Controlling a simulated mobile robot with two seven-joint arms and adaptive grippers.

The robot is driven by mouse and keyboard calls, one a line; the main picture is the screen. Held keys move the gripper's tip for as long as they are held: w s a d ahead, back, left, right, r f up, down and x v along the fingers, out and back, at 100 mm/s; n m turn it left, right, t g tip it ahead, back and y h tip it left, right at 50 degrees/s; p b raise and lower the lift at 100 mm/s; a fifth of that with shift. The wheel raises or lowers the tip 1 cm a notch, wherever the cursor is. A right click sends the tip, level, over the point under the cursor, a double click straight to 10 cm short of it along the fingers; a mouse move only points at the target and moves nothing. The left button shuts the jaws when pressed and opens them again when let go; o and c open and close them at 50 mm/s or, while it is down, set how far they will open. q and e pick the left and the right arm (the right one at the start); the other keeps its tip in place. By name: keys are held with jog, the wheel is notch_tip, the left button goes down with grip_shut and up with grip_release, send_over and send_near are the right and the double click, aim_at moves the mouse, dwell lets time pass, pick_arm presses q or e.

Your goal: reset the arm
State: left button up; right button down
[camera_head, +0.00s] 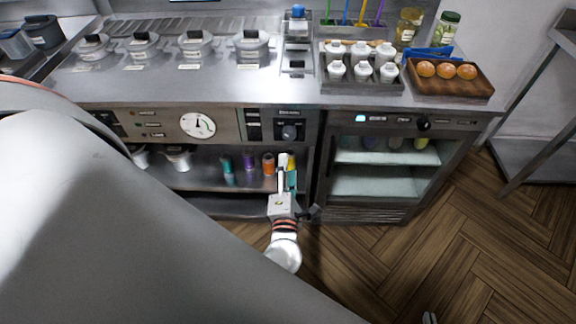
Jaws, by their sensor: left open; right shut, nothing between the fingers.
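My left gripper (287,178) is in front of the open shelf under the counter, pointing away from me toward the shelf. It is open, and a yellow-topped bottle (291,160) shows just beyond its fingertips. I cannot tell whether they touch. My large pale arm link covers the left and lower left of the view. Of my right gripper (430,318), only the fingertips show at the bottom edge, over the wood floor. They are shut with nothing between them.
The shelf (205,177) holds several small coloured bottles. A glass-door cabinet (385,180) stands right of it. On the counter are lidded pots (252,46), a rack of white bottles (362,82) and a wooden tray (450,88) with round orange-brown items. The floor (470,240) at right is clear.

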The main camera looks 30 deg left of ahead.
pick_arm(q)
jog(key=s+d+m+t+h, duration=0.2)
jog(key=s+d+m+h, duration=0.2)
jog(key=d+m+h, duration=1.15)
jog(key=s+a+f+m+g+y, duration=0.3)
jog(key=s+f+m, duration=0.6)
jog(key=m, duration=0.8)
jog(key=a+f+g, duration=0.1)
jog(key=a+g, duration=0.1)
jog(key=g, duration=0.1)
jog(key=shift+s+a+f+y, duration=0.15)
jog(key=shift+s+f+y, duration=0.05)
jog(key=shift+y, duration=0.15)
